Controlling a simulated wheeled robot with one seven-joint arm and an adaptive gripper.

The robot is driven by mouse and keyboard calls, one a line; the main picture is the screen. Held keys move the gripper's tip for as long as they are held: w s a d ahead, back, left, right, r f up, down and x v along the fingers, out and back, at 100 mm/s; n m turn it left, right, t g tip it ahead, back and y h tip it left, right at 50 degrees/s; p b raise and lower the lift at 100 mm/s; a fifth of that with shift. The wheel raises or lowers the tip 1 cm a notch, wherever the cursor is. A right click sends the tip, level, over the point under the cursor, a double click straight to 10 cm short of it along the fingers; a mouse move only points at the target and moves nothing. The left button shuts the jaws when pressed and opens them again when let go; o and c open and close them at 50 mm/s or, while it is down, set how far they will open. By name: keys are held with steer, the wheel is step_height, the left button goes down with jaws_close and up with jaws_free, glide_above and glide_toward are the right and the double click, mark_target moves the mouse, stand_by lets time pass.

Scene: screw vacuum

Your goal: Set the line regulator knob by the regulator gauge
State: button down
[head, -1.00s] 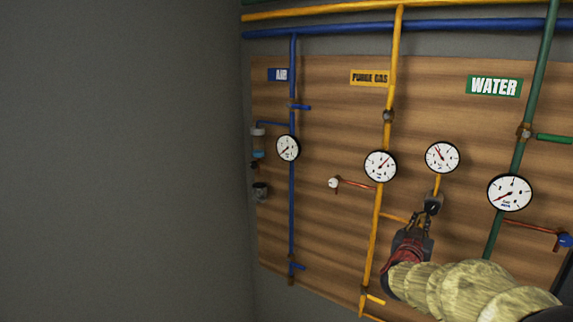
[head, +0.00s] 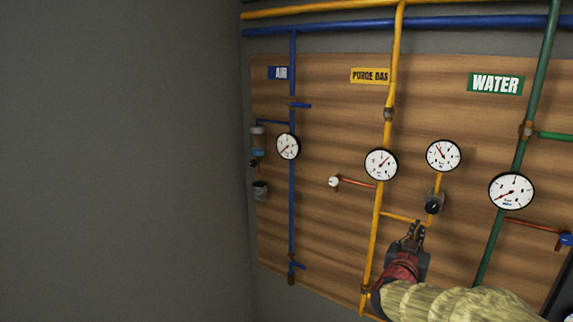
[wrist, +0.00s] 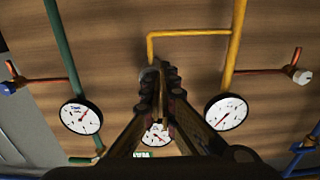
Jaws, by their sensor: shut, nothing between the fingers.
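The line regulator knob (head: 434,203) is a dark round knob on the yellow purge gas branch. It is in plain view in the head view. The regulator gauge (head: 443,156) is a white dial with a red needle pointing to the upper left, just above the knob. In the wrist view the regulator gauge (wrist: 155,134) shows partly behind the fingers, and the knob is mostly hidden by them. My gripper (head: 417,229) is shut and empty, below and slightly left of the knob, apart from it in the head view. Its fingers also fill the middle of the wrist view (wrist: 165,80).
The purge gas line gauge (head: 381,165) is left of the knob, on the yellow pipe (head: 374,240). The water gauge (head: 511,191) and green pipe stand to the right.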

mark_target(432, 207)
steer(key=w+d+m, duration=0.1)
steer(key=m, duration=0.1)
steer(key=w+d+m+p, duration=0.1)
steer(key=m, duration=0.1)
steer(key=w+d+r+m, duration=0.1)
steer(key=w+m, duration=0.1)
steer(key=shift+w+d+p, duration=0.1)
steer(key=shift+d+p, duration=0.15)
steer(key=shift+p, duration=0.15)
stand_by(0.7)
steer(key=shift+r, duration=0.3)
stand_by(0.4)
steer(key=shift+w+a+r+b, duration=0.1)
steer(key=shift+w+r+b, duration=0.1)
steer(key=shift+b, duration=0.9)
steer(key=shift+w+a+b, duration=0.1)
steer(key=shift+w+b, duration=0.05)
steer(key=shift+b, duration=0.35)
steer(key=shift+f, duration=0.15)
